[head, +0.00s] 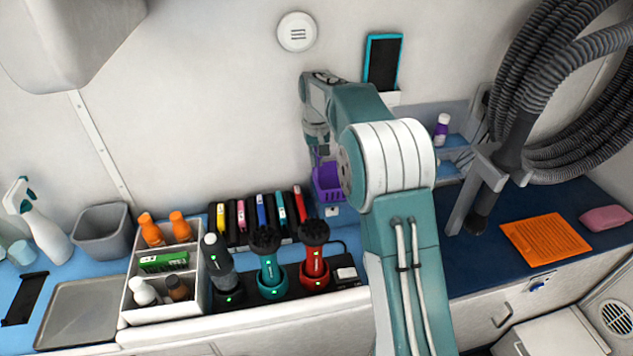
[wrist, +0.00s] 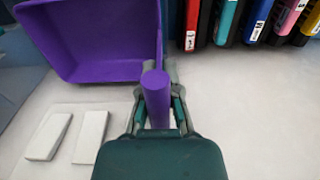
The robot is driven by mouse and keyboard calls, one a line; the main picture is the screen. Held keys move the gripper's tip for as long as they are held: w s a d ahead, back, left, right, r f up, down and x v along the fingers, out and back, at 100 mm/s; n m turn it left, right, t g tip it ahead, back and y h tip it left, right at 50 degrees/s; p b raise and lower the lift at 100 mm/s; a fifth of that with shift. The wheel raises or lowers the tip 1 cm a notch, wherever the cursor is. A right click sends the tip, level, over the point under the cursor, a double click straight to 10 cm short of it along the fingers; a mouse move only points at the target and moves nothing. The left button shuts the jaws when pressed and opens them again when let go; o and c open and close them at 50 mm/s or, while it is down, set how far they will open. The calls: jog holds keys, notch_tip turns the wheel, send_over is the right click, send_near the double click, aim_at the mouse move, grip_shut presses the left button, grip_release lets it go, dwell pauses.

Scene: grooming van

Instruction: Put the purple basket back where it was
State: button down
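The purple basket (head: 327,184) hangs below my gripper (head: 317,153), in front of the back wall and right of the coloured row. In the wrist view, the basket (wrist: 95,42) fills the upper left, with its open inside showing. My gripper (wrist: 157,98) has its fingers on either side of the basket's purple upright handle (wrist: 156,97) and is shut on it. My arm hides part of the basket's right side in the head view. Whether the basket's bottom touches anything is hard to tell.
A rack of coloured clipper-like items (head: 261,215) stands left of the basket. Two white flat pieces (wrist: 90,137) lie near the basket.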

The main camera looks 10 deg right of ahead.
aim_at(316, 187)
notch_tip(316, 187, down, 8)
jog(key=shift+r, duration=0.1)
jog(key=shift+f, duration=0.4)
jog(key=shift+s+f, duration=0.15)
jog(key=shift+f, duration=0.1)
jog(key=c, duration=0.8)
grip_release()
jog(key=shift+s+f, duration=0.1)
jog(key=shift+f, duration=0.1)
jog(key=shift+w, duration=0.2)
